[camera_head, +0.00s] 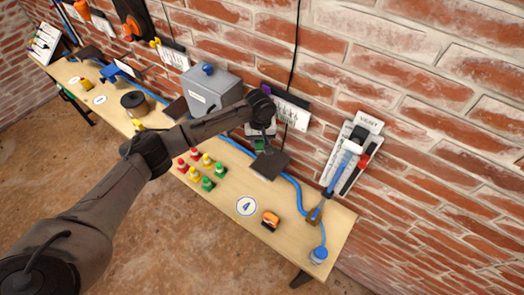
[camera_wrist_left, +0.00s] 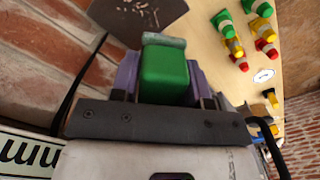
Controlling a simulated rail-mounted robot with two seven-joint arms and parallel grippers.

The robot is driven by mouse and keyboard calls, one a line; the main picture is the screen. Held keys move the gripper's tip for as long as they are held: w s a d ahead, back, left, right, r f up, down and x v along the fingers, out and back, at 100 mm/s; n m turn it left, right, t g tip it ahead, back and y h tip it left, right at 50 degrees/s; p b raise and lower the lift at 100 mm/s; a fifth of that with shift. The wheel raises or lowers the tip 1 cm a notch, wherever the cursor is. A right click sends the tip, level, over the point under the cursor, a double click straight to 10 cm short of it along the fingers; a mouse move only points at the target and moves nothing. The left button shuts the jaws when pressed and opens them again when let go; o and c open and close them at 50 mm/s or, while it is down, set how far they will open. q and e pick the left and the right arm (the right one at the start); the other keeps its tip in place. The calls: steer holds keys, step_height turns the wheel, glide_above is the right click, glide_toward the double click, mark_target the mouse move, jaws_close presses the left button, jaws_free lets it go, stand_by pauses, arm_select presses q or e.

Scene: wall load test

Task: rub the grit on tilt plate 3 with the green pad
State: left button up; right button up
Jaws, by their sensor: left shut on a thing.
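My left gripper (camera_head: 261,138) is shut on the green pad (camera_wrist_left: 164,75), which sits between its purple fingers (camera_wrist_left: 126,76) in the left wrist view. The pad also shows as a small green patch (camera_head: 260,145) in the head view. Just beyond the pad is a dark tilt plate (camera_head: 270,165), also in the left wrist view (camera_wrist_left: 112,14). Pale grit (camera_wrist_left: 140,12) lies on it. I cannot read a number on this plate, nor tell whether the pad touches it. My right gripper is not in view.
Red, yellow and green cones (camera_head: 207,183) stand on the bench (camera_head: 225,222) left of the plate. A grey box (camera_head: 211,92) stands behind. A blue hose (camera_head: 291,184) runs along the bench. An orange item (camera_head: 271,220) sits near the front edge. The brick wall is close behind.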

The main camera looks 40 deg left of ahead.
arm_select(q)
steer(key=f, duration=0.1)
steer(key=a+f, duration=0.1)
steer(key=shift+a+f+n+b, duration=0.1)
steer(key=shift+f+n+b, duration=0.2)
steer(key=shift+w+a+f+b, duration=0.1)
steer(key=shift+w+f+b, duration=0.15)
steer(key=shift+f+b, duration=0.1)
steer(key=shift+w+f+b, duration=0.15)
steer(key=shift+f+b, duration=0.6)
steer(key=shift+b, duration=0.2)
steer(key=b, duration=0.5)
glide_above(259, 160)
step_height(259, 160, down, 4)
steer(key=shift+f, duration=0.1)
steer(key=shift+f, duration=0.15)
steer(key=shift+f, duration=0.85)
